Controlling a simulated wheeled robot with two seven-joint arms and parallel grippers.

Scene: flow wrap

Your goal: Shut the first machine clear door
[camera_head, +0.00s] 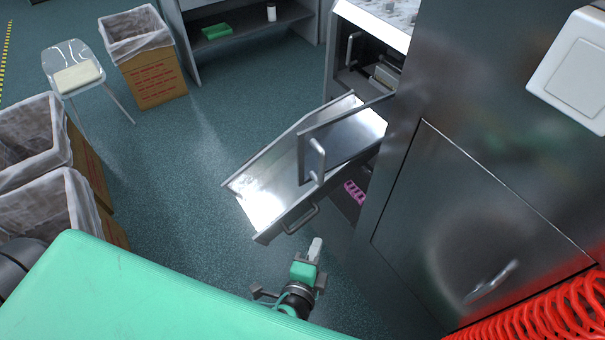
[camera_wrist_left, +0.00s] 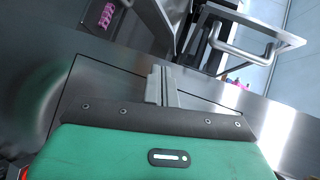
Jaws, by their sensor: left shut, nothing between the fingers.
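The machine's clear door (camera_head: 345,135) stands open in the head view, swung out from the machine body, with a metal frame and a bar handle (camera_head: 317,160) on its outer end. In the left wrist view, a framed panel with a bar handle (camera_wrist_left: 245,45) shows at upper right and looks like the same door. My left gripper (camera_head: 316,248) is below the door in the head view, pointing up toward it. Its fingers (camera_wrist_left: 160,85) are shut and empty, apart from the handle. My right gripper is not in view.
A shiny metal chute (camera_head: 265,195) extends out behind the door, with another handle (camera_head: 301,219) below its edge. A steel cabinet (camera_head: 480,220) stands close on the right. Pink items (camera_head: 354,192) lie inside the machine. Lined bins (camera_head: 35,130) are at left; floor between is clear.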

